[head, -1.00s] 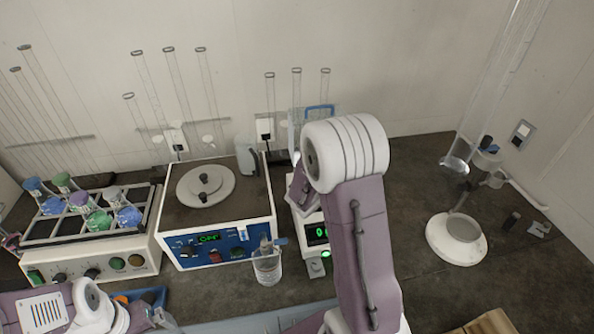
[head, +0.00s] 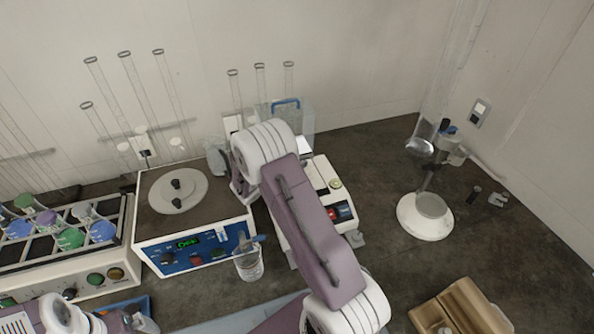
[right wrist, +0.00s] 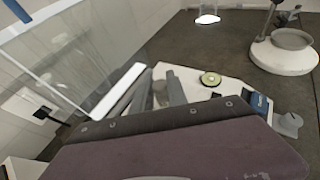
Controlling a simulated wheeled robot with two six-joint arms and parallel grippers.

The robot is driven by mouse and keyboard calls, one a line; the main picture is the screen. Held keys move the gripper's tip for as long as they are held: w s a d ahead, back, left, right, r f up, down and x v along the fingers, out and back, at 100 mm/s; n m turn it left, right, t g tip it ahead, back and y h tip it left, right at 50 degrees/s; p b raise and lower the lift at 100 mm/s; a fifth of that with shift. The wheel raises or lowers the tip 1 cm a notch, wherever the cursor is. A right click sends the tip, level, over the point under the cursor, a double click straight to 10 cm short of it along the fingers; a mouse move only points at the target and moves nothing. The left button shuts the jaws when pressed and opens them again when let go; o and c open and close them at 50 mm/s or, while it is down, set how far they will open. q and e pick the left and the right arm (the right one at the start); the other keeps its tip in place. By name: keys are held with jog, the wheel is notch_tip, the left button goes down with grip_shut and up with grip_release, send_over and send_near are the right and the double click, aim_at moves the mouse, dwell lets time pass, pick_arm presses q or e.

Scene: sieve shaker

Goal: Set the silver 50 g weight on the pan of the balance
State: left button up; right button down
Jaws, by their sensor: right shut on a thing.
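The balance (head: 322,170) is a white instrument with a clear glass draft shield (head: 300,118) at its back; its pan is hidden behind my right arm. In the right wrist view the balance (right wrist: 235,92) shows its round greenish level, and a tilted clear pane (right wrist: 85,65) crosses the left. My right gripper (right wrist: 153,92) is at the balance, its grey fingers close together around a small pale silvery thing, apparently the silver 50 g weight; its lower part is hidden. In the head view my forearm covers that gripper. My left arm is at the bottom left, its jaws unclear.
A blue-fronted control box (head: 195,247) and a beaker (head: 249,265) stand left of the balance. A flask rack (head: 70,240) is farther left. A stand with a white round base (head: 425,222) is at right, a wooden box (head: 460,308) at the front right.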

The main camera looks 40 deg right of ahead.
jog(key=shift+w+f, duration=0.15)
jog(key=shift+f, duration=2)
jog(key=shift+f, duration=0.15)
jog(key=c, duration=1.3)
grip_release()
